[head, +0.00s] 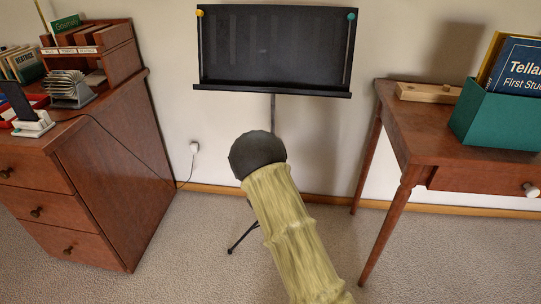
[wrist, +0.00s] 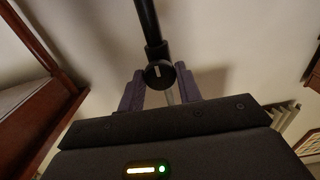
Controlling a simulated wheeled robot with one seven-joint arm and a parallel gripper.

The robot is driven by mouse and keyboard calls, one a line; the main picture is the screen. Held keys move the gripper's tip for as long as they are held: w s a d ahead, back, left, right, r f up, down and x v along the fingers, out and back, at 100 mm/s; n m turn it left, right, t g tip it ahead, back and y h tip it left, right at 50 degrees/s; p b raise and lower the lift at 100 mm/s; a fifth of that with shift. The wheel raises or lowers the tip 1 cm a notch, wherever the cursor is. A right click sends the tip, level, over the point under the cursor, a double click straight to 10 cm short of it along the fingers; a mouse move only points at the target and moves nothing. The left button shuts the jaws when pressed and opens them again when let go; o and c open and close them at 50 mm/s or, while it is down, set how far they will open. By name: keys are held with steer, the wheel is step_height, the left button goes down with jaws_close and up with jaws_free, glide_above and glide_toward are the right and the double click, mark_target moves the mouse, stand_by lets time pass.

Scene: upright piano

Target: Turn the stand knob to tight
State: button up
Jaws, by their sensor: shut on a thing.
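The black music stand (head: 275,48) stands upright against the wall, its desk empty of sheets. Its shaft also shows in the wrist view (wrist: 149,22), running up out of the picture. The round black stand knob (wrist: 159,74) has a pale line mark that looks close to upright in the wrist view. My gripper (wrist: 160,88) has its two dark fingers on either side of the knob, shut on it. In the head view my arm and wrist hide the knob, the fingers and most of the lower shaft.
A brown drawer cabinet (head: 115,170) stands to the left and a brown side table (head: 440,130) to the right. A green box of books (head: 500,118) is on the table. A stand leg (head: 243,237) reaches the carpet. A cord runs to a wall socket (head: 194,147).

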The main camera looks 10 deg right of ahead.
steer(key=shift+f, duration=0.15)
steer(key=o, duration=1)
steer(key=shift+s, duration=0.1)
steer(key=p+v, duration=0.4)
steer(key=v, duration=1.3)
steer(key=shift+s, duration=0.1)
steer(key=shift+r, duration=0.2)
